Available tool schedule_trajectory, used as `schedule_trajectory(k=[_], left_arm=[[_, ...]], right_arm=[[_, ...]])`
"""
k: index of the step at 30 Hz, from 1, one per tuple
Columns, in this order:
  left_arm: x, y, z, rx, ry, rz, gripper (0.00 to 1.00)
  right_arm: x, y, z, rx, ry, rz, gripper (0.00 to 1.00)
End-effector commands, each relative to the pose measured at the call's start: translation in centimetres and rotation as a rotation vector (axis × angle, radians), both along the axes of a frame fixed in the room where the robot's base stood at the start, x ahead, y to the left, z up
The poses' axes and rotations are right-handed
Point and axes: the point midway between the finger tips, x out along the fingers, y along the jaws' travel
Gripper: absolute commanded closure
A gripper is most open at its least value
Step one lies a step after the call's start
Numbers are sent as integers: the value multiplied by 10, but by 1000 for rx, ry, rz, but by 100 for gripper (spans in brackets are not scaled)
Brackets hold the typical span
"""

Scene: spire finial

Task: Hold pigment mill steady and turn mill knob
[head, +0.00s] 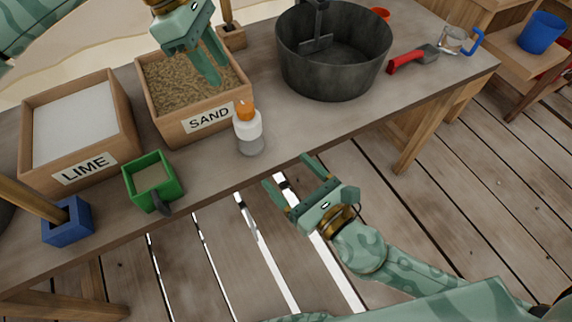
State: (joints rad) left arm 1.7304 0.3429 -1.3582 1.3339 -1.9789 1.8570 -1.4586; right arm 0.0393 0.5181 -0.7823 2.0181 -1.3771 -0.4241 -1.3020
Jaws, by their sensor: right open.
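The pigment mill (249,130) stands upright on the table's front edge, just in front of the sand box. It has a white body, a clear grey lower part and an orange mill knob (244,109) on top. My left gripper (218,74) points down over the sand box, behind and left of the mill, apart from it; its finger gap is unclear. My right gripper (287,171) is open and empty, in front of the table edge, to the lower right of the mill and not touching it.
The sand box (178,130) stands behind the mill, with the lime box (81,161) further left. A green container (153,181) and a blue holder (68,222) are at the front left. A dark bucket (333,70) and red-handled scoop (410,59) lie right.

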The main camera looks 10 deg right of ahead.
Motion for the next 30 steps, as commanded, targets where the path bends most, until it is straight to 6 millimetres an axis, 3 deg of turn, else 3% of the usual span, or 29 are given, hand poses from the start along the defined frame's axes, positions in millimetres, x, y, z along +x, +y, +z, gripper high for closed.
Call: schedule_trajectory(k=[5,21,30], left_arm=[[0,0,0,0,0,0,64],[0,0,0,0,0,0,64],[0,0,0,0,0,0,64]], right_arm=[[18,9,0,-16,-10,-2,23],[120,67,0,-13,-5,-2,23],[141,78,-1,-14,-3,-2,23]])
